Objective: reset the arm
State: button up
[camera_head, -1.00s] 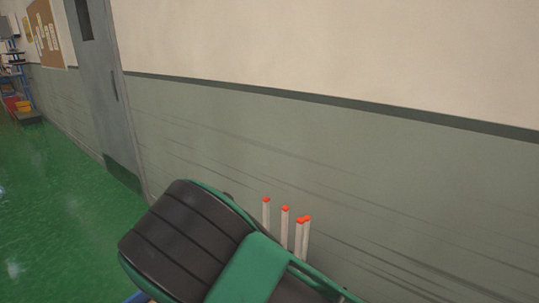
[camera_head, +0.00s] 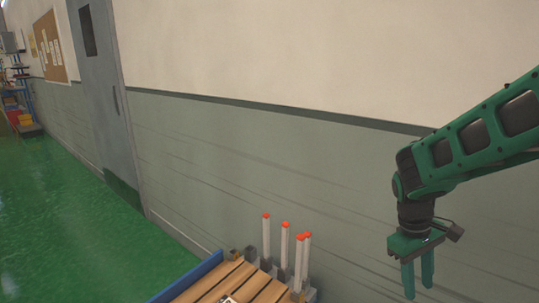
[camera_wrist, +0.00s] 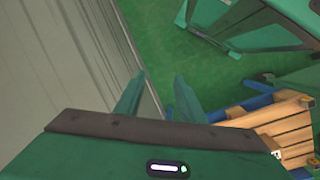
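My green arm reaches in from the right edge of the head view. My gripper (camera_head: 418,284) hangs pointing down in front of the grey-green wall, to the right of the wooden slatted platform. Its two fingers stand apart with a gap between them, and nothing is held. In the wrist view my gripper (camera_wrist: 160,92) also shows two separate fingers with green floor and wall behind them.
The wooden slatted platform (camera_head: 222,287) with a blue side rail (camera_head: 187,278) stands at the bottom centre, with several white posts with orange tips (camera_head: 285,245) by the wall (camera_head: 230,140). A grey door (camera_head: 103,100) and open green floor (camera_head: 60,220) lie to the left.

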jog(key=s+d+r+m+y, duration=0.1)
jog(key=s+r+m, duration=0.1)
jog(key=s, duration=0.4)
jog(key=s+d+r+m+t+y, duration=0.1)
jog(key=s+d+r+m, duration=0.1)
jog(key=s+m, duration=0.2)
jog(key=s+d+r+m, duration=0.2)
jog(key=s+m, duration=0.2)
jog(key=s, duration=0.4)
jog(key=shift+s+d+r+y, duration=0.2)
jog(key=shift+r+y, duration=0.1)
jog(key=shift+y, duration=0.1)
